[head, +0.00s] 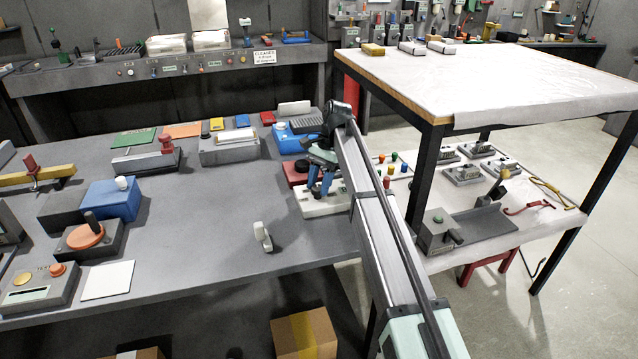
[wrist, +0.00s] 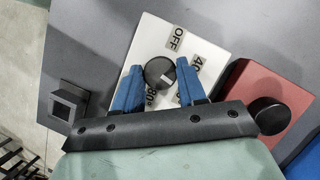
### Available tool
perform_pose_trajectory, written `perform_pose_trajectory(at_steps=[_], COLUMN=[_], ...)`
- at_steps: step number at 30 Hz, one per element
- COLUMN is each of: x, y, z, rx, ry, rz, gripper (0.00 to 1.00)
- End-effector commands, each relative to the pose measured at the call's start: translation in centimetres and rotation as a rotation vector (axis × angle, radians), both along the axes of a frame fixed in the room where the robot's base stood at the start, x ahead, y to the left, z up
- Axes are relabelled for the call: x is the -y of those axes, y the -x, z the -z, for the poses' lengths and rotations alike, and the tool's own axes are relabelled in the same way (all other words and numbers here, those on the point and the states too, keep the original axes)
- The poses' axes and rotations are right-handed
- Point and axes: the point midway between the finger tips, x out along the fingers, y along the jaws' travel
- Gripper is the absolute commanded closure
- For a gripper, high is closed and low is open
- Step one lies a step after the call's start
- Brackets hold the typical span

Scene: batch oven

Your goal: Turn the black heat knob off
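The black heat knob (wrist: 158,71) is round with a short white mark on its lower right part. It sits on a white plate (wrist: 148,45) labelled OFF above it, with 40 and other heat marks to the right and below. In the wrist view my gripper (wrist: 159,64) has a blue finger on each side of the knob. I cannot tell whether the fingers touch it. In the head view my gripper (head: 322,182) is over the white plate (head: 318,208) at the bench's right end, and the knob is hidden there.
A red box (wrist: 256,92) with another black knob (wrist: 267,116) stands close on the right in the wrist view. A dark square block (wrist: 68,106) lies left of the plate. In the head view a blue device (head: 288,140) stands behind, and a light grey switch (head: 262,237) stands on open bench.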

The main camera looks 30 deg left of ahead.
Motion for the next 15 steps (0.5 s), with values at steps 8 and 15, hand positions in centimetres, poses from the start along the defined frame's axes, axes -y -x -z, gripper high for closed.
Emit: perform_pose_trajectory(at_steps=[8, 15], x=[0.01, -0.01], y=[0.02, -0.07], z=[0.01, -0.16], rx=[0.0, -0.001], ry=[0.0, -0.001], rz=[0.0, 0.0], gripper=[0.36, 0.36])
